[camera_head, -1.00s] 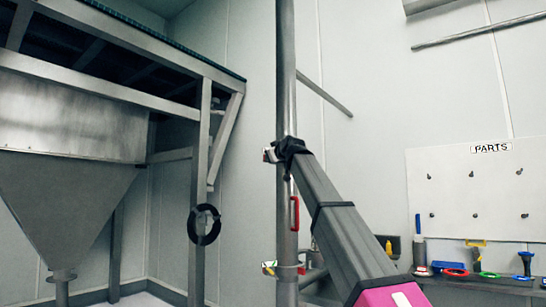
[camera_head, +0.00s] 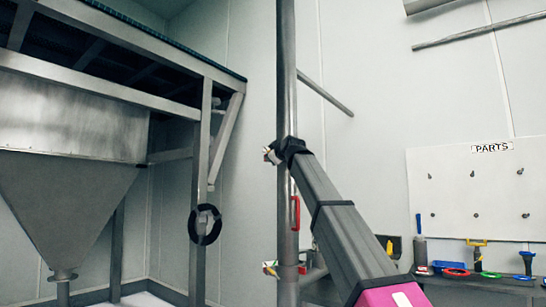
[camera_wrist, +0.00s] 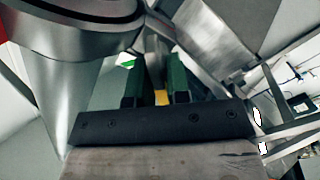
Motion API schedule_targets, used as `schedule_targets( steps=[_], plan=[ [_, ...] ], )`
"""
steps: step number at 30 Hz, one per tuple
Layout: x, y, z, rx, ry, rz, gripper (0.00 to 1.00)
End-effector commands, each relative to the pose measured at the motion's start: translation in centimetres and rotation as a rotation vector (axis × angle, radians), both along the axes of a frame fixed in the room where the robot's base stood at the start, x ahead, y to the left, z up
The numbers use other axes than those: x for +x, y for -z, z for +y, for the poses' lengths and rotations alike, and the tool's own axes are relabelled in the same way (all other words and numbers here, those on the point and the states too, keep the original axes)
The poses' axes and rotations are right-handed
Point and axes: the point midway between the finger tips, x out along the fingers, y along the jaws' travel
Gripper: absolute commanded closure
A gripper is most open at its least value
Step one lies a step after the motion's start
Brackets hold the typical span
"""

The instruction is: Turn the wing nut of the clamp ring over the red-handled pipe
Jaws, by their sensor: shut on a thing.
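The steel pipe (camera_head: 286,95) stands upright in the head view, with a red handle (camera_head: 296,213) on it below my gripper. My gripper (camera_head: 271,154) is at the pipe above that handle; my wrist hides most of the clamp there. In the wrist view the clamp ring (camera_wrist: 85,18) curves around the pipe at the upper left. My two green-sided fingers (camera_wrist: 155,80) are shut on a narrow grey metal piece, the wing nut (camera_wrist: 153,58). A yellow patch shows between the finger bases. The nut's exact angle is hard to tell.
A second clamp (camera_head: 270,268) sits lower on the pipe. A black ring (camera_head: 205,224) hangs on the frame post at left, beside the steel hopper (camera_head: 70,195). A parts board (camera_head: 478,195) and a bench with coloured tools (camera_head: 480,278) are at right.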

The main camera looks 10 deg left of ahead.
Motion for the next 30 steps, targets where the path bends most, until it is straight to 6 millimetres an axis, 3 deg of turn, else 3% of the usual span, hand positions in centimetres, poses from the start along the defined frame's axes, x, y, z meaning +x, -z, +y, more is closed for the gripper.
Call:
schedule_targets(
  steps=[3, 4, 6, 20, 30],
  plan=[
    [0.0, 0.0, 0.0, 0.0, -0.001, 0.001, 1.0],
    [0.0, 0.0, 0.0, 0.0, -0.001, 0.001, 0.8],
    [0.0, 0.0, 0.0, 0.001, -0.001, 0.002, 0.65],
    [-0.8, 0.1, -0.6, 0.002, 0.0, 0.001, 0.65],
    [-5.2, 0.2, -3.9, 0.001, 0.0, 0.001, 0.65]
  ],
)
